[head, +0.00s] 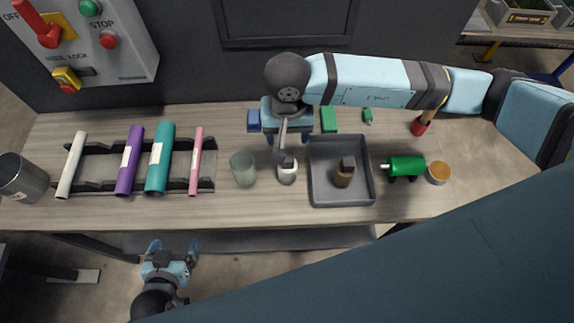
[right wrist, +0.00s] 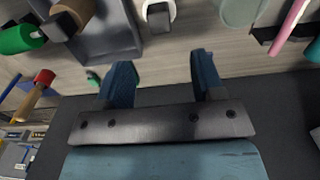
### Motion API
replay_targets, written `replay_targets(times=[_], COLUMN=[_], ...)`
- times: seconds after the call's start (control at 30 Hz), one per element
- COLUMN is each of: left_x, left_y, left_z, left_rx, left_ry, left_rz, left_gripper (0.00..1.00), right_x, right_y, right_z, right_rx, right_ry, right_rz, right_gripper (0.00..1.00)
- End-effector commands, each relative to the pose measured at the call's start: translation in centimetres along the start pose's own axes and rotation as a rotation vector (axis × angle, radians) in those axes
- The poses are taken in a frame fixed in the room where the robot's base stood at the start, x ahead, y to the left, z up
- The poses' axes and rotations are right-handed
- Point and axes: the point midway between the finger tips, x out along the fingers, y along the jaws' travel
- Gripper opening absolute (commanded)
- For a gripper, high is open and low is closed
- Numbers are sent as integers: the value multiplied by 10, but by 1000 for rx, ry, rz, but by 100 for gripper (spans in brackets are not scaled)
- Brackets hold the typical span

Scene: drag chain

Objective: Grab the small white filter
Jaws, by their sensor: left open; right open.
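A slim white tube (head: 71,165) with a pale label lies at the left end of a dark rack (head: 105,173). A small white container (head: 287,172) with a grey top stands mid-bench; it also shows in the right wrist view (right wrist: 158,12). I cannot tell for sure which one is the filter. My right gripper (head: 285,138) is open and empty, on the far side of the container and apart from it. Its fingers also show in the right wrist view (right wrist: 163,72). My left gripper (head: 174,247) is open and empty, in front of the bench's near edge.
Purple (head: 130,160), teal (head: 160,158) and pink (head: 196,162) tubes share the rack. A translucent cup (head: 243,169) is left of the white container. A grey tray (head: 322,195) holding a brown bottle (head: 344,176) is right of it. A green cylinder (head: 406,166) lies farther right.

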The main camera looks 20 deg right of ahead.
Motion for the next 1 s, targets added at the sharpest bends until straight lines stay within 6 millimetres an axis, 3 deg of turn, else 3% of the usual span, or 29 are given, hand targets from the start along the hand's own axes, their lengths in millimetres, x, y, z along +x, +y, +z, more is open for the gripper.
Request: replay_targets(times=[0.2, 0.47, 0.7, 1.0], left_x=[-3, -6, -11, -11], left_y=[0, 0, 0, 0], left_z=[-3, -8, -16, -17], left_rx=[0, 0, 1, 1], left_ry=[-2, -4, -1, 0], left_rz=[0, -1, -1, -1], left_gripper=[89, 89, 89, 89], right_x=[36, 56, 91, 98], right_y=[-1, 0, 0, 0], right_z=[1, 3, 4, 4], right_rx=[1, 2, 3, 2], right_ry=[-5, -6, -5, -2], right_rz=[-1, -1, -2, -3], right_gripper=[62, 62, 62, 62])
